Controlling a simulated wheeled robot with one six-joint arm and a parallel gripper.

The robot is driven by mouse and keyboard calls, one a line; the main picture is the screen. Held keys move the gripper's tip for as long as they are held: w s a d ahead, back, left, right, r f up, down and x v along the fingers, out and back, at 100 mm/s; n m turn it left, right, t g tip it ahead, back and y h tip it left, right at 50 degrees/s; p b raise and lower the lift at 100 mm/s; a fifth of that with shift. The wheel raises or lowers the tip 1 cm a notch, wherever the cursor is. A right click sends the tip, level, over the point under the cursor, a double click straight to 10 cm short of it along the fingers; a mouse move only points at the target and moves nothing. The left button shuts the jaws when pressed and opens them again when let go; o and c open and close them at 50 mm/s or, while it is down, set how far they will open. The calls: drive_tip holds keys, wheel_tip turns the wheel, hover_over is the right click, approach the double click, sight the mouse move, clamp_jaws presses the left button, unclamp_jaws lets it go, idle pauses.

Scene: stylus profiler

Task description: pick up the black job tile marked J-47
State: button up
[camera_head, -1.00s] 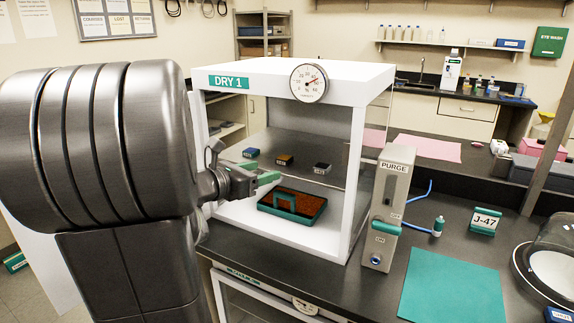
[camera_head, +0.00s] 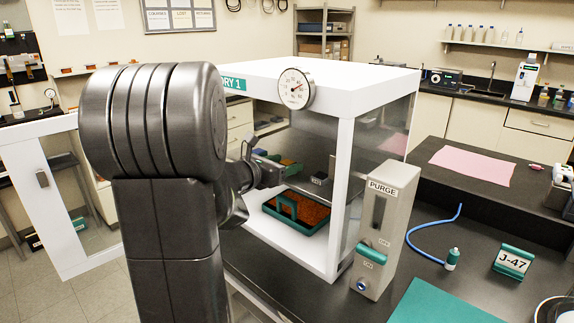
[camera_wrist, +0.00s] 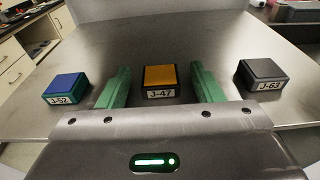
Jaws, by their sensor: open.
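The tile labelled J-47 (camera_wrist: 160,77) has an amber-orange top and dark sides in the wrist view, not an all-black look. It sits on the grey shelf (camera_wrist: 215,42) inside the dry cabinet. A black tile labelled J-63 (camera_wrist: 262,75) is on its right, and a blue-topped tile labelled J-52 (camera_wrist: 67,90) on its left. My gripper (camera_wrist: 159,70) is open, its two green fingers on either side of the J-47 tile, apart from it and empty. In the head view my arm partly hides the tiles; the black one (camera_head: 320,178) shows clearly.
The white DRY 1 cabinet (camera_head: 347,85) has its door (camera_head: 42,185) swung open at left. A green tray of orange beads (camera_head: 302,214) stands on its floor below the shelf. The PURGE box (camera_head: 383,225) and a J-47 sign (camera_head: 513,262) stand on the bench at right.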

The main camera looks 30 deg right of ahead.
drive_tip(key=c, duration=1.1)
drive_tip(key=shift+o, duration=0.2)
wheel_tip(320, 180, up, 10)
drive_tip(key=p, duration=0.1)
